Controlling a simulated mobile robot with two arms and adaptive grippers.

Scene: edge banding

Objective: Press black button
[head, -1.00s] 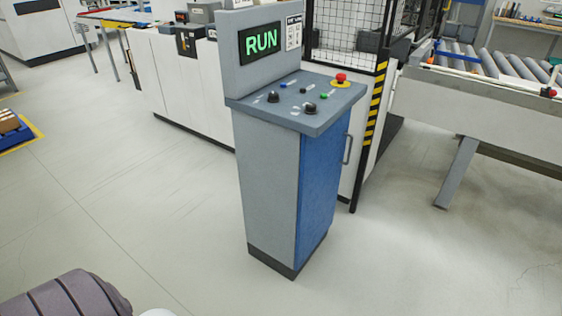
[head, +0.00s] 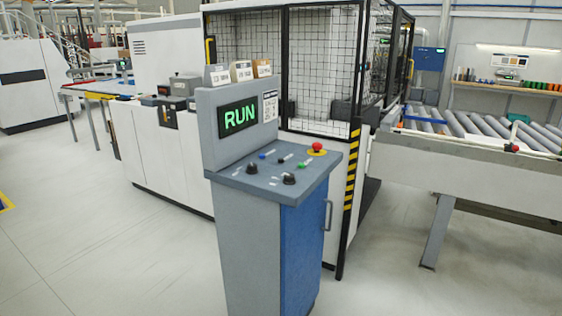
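A grey and blue control console (head: 252,245) stands upright in the middle of the head view. Its sloped top panel (head: 228,177) carries several controls. A small black button (head: 281,160) sits between a blue button (head: 262,156) and a green button (head: 300,165). Two larger black knobs are closer to the front, one at the left (head: 251,168) and one at the right (head: 289,179). A red mushroom button (head: 317,147) on a yellow base is at the back right. The screen (head: 238,117) reads RUN in green. Neither of my grippers is in view.
A mesh guard fence (head: 325,70) with a yellow-black striped post (head: 353,168) stands right behind the console. A white machine (head: 170,155) is behind left, and a roller conveyor (head: 485,125) is at the right. The floor to the front left is clear.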

